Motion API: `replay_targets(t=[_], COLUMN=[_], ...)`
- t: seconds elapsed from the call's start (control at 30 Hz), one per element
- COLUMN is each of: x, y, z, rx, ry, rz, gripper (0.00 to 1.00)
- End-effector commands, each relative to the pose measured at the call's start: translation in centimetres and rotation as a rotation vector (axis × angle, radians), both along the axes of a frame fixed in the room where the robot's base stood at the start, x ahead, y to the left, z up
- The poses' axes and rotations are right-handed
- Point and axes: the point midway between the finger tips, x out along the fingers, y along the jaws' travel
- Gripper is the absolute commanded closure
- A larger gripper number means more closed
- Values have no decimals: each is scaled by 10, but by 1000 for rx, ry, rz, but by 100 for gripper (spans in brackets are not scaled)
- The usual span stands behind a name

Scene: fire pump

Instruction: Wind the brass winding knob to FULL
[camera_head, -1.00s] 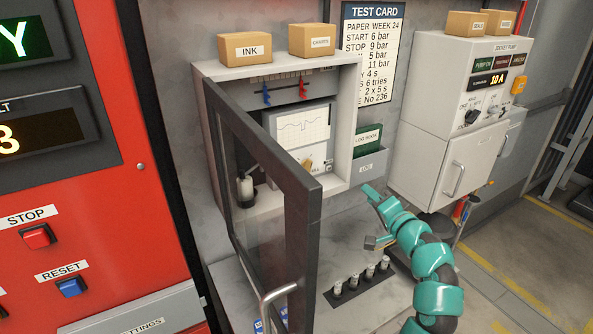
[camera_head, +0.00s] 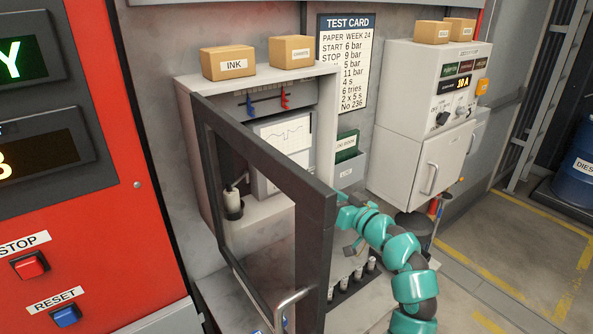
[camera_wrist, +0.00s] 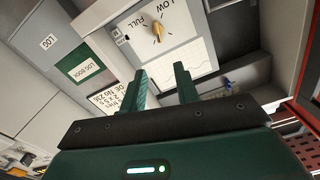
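The brass winding knob (camera_wrist: 157,30) shows in the wrist view on a white panel, beside the words LOW and FULL. Which mark it points to is too small to tell. In the head view the knob is hidden behind the open door's frame. My gripper (camera_wrist: 160,74) is open and empty, its two green fingers apart, with the knob beyond the fingertips and not touched. In the head view my gripper (camera_head: 346,205) is at the right side of the recorder cabinet (camera_head: 208,182), partly behind the door frame.
The glazed door (camera_head: 317,235) stands open in front of the cabinet, close to my gripper. A chart paper (camera_head: 287,133) and an ink bottle (camera_head: 233,204) are inside. A log book holder (camera_head: 347,172) is on the cabinet's right. Several small pegs (camera_head: 358,272) stand below.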

Motion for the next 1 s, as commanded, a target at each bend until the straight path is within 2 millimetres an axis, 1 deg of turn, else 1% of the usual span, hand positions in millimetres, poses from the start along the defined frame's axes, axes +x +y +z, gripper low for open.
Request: replay_targets(t=[0.1,0.4,0.8,1.0], x=[16,53,94,109], y=[13,40,69,80], z=[3,2,2,0], rx=[1,2,2,3], ry=[4,5,6,6], rz=[4,2,2,2], gripper=[69,69,69,69])
